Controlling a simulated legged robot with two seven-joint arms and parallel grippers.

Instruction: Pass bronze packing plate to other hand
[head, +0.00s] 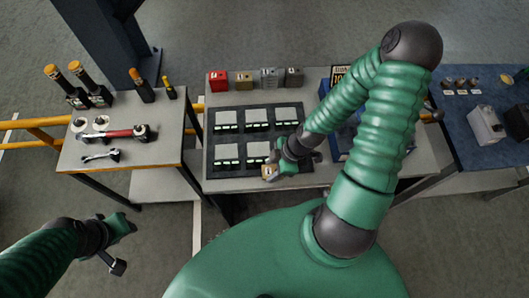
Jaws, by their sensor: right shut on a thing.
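My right gripper (276,163) is at the front edge of the black tray on the middle table. It is shut on a small yellowish piece, which looks like the bronze packing plate (268,172); the gripper hides part of it. My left gripper (124,244) is at the lower left, over the floor and in front of the left table. Its fingers stand apart and nothing shows between them. The two grippers are well apart.
The black tray (209,150) holds several grey blocks with green marks. Red, brass and grey blocks (218,80) stand behind it. The left table (160,112) carries a red-handled tool (122,133) and orange-topped tools. A blue table (500,150) stands right. Floor between my grippers is clear.

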